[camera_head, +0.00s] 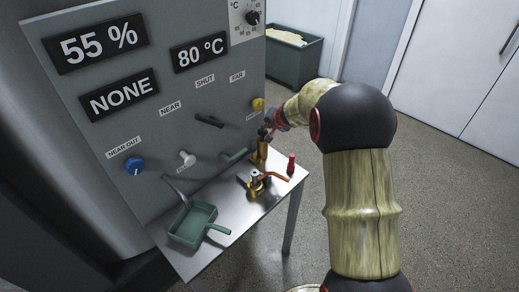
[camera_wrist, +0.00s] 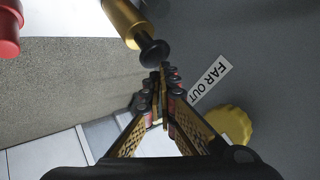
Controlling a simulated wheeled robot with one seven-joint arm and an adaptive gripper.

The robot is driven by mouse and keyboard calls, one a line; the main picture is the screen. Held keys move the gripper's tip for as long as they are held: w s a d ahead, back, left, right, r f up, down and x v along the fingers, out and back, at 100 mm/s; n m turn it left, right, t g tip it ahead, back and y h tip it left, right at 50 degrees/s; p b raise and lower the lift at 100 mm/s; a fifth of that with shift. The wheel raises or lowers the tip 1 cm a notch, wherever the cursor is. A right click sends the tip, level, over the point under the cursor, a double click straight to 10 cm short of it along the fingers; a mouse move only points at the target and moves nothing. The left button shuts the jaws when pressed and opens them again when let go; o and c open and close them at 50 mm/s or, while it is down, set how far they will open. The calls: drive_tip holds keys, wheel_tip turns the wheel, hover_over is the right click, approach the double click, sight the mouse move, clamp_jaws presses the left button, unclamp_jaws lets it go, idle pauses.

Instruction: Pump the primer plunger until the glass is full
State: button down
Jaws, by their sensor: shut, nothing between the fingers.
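The primer plunger looks to be the upright brass cylinder (camera_head: 260,152) with a black knob, standing near the back of the steel shelf. In the wrist view its brass body (camera_wrist: 124,18) and black knob (camera_wrist: 153,52) show close ahead of my fingertips. My gripper (camera_wrist: 160,88) is shut and empty, with its tips right by the knob; I cannot tell whether they touch it. In the head view my gripper (camera_head: 269,128) is small and partly hidden beside the plunger top. I cannot make out a glass or its level in either view.
The grey panel carries displays reading 55 %, 80 °C and NONE, a blue knob (camera_head: 134,165) and a yellow knob (camera_head: 258,104).

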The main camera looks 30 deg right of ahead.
drive_tip(key=shift+f+b, duration=1.3)
drive_tip(key=shift+b, duration=0.15)
idle(1.2)
drive_tip(key=shift+r, duration=0.1)
drive_tip(key=shift+r+p, duration=1.2)
drive_tip(key=shift+r, duration=0.45)
wheel_tip(320, 180, up, 6)
drive_tip(key=p, duration=0.4)
idle(0.4)
